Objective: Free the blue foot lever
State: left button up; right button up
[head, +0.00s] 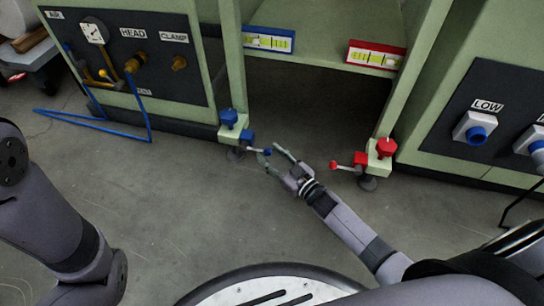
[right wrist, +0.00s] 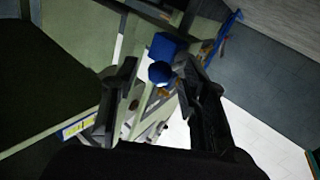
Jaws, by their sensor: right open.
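The blue foot lever (head: 258,150) sticks out to the right from a blue clamp block (head: 246,136) at the foot of the machine's left post. Its tip is a blue ball. A blue knob (head: 228,117) stands above the block. My right gripper (head: 270,152) is open, with its fingers around the ball end. In the right wrist view the blue ball (right wrist: 160,72) shows between the two open fingers (right wrist: 158,75), with a blue part (right wrist: 166,46) behind it. I cannot tell whether a finger touches the lever. My left gripper is out of view.
A red foot lever (head: 345,164) with a red knob (head: 387,147) sits at the right post. Blue-framed (head: 269,40) and red-framed (head: 376,56) level vials are on the shelf edge. A blue hose (head: 100,122) hangs near the left panel. The floor in front is clear.

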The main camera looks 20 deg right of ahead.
grip_shut()
dwell(0.4)
dwell(0.4)
